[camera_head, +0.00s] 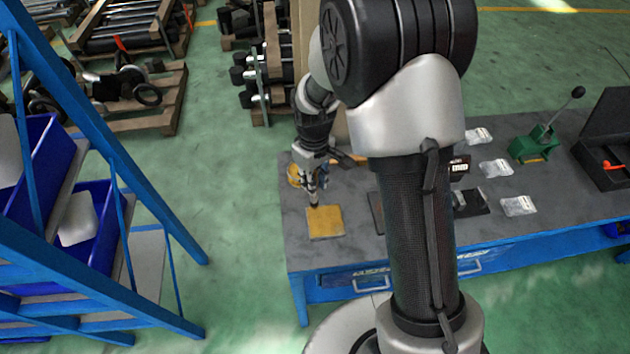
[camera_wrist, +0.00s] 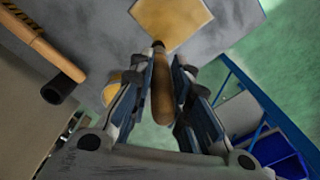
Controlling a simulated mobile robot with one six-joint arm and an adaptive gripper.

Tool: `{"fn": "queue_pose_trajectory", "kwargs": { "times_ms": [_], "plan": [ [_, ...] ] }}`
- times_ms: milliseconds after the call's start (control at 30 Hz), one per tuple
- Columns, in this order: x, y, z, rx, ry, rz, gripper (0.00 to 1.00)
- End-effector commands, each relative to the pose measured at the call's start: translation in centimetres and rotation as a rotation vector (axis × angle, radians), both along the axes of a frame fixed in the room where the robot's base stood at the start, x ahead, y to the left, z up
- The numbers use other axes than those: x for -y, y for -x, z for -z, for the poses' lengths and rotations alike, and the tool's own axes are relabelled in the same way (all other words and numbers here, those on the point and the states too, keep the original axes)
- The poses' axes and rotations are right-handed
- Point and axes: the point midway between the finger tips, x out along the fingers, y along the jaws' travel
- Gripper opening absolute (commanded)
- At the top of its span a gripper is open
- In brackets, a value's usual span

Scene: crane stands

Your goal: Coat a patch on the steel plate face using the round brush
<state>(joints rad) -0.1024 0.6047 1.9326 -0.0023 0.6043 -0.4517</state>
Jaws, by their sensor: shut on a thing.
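The steel plate (camera_head: 325,223) is a tan-yellow square lying flat near the left end of the grey bench top. It also shows at the top of the wrist view (camera_wrist: 178,18). My gripper (camera_head: 314,188) is shut on the round brush (camera_wrist: 162,92), around its wooden handle. The brush's dark tip points down at the plate's upper left part in the head view. I cannot tell whether the tip touches the plate. No coated patch can be made out on the face. The bristles are small and partly hidden.
A yellow round object (camera_head: 293,175) stands just behind the plate. Small packets (camera_head: 496,168), a green lever device (camera_head: 535,143) and a black case (camera_head: 606,150) are farther right. A blue rack (camera_head: 95,150) stands left, across open floor.

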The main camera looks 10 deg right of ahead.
Motion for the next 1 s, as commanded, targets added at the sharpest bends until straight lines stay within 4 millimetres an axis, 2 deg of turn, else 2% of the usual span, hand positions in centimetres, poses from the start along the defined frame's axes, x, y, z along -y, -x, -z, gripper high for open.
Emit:
{"fn": "queue_pose_trajectory", "kwargs": {
  "times_ms": [67,133,700,1000],
  "plan": [
    [-0.1,-0.1,-0.7,0.0,0.0,0.0,0.0],
    [-0.1,-0.2,-2.5,0.006,0.0,0.001,0.0],
    [-0.6,-0.4,-7.3,0.001,-0.001,0.006,0.0],
    [-0.6,-0.4,-8.0,0.0,0.0,0.007,0.0]
  ]
}}
